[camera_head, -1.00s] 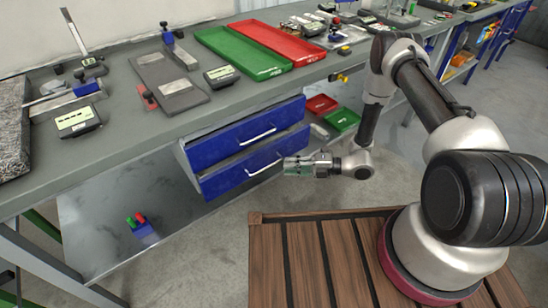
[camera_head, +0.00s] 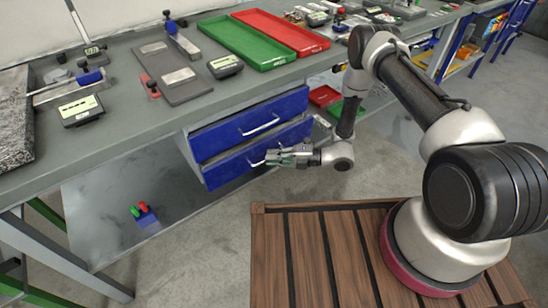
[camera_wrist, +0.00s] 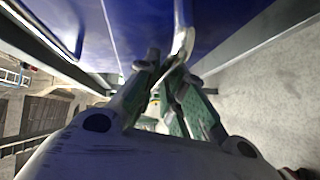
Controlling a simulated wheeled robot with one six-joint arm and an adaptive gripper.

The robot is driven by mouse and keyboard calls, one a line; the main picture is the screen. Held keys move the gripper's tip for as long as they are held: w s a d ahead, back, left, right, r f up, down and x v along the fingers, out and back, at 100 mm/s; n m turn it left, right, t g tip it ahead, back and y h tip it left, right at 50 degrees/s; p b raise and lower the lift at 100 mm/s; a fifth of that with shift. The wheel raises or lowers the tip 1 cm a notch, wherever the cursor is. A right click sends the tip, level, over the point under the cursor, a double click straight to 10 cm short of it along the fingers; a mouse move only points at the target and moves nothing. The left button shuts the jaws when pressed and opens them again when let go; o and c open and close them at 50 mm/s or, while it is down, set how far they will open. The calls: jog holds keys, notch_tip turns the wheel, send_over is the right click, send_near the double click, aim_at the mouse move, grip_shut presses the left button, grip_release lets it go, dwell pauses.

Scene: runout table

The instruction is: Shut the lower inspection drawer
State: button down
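The lower drawer (camera_head: 226,172) is the lower of two blue drawers under the bench. Its front stands slightly forward of the upper drawer's front (camera_head: 225,133), so it looks a little open. Its silver handle is partly hidden by my gripper (camera_head: 270,157), which is at the handle's right part. In the wrist view my green-padded fingertips (camera_wrist: 166,72) are close together beside the curved silver handle (camera_wrist: 183,38), with the blue drawer front (camera_wrist: 135,25) behind. I cannot tell whether the fingers enclose or grip the bar.
The grey bench top (camera_head: 130,115) above carries a green tray (camera_head: 245,42), a red tray (camera_head: 285,32) and measuring tools. A blue block with red and green pieces (camera_head: 146,215) lies on the lower shelf (camera_head: 95,225). Small red and green bins stand right of the drawers.

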aim_at(267, 149)
jog(key=shift+w+a, duration=0.6)
jog(key=shift+w, duration=0.35)
jog(key=shift+w+a, duration=0.6)
jog(key=shift+w, duration=0.3)
jog(key=c, duration=1.8)
grip_release()
jog(key=shift+w, duration=0.1)
jog(key=v, duration=1.2)
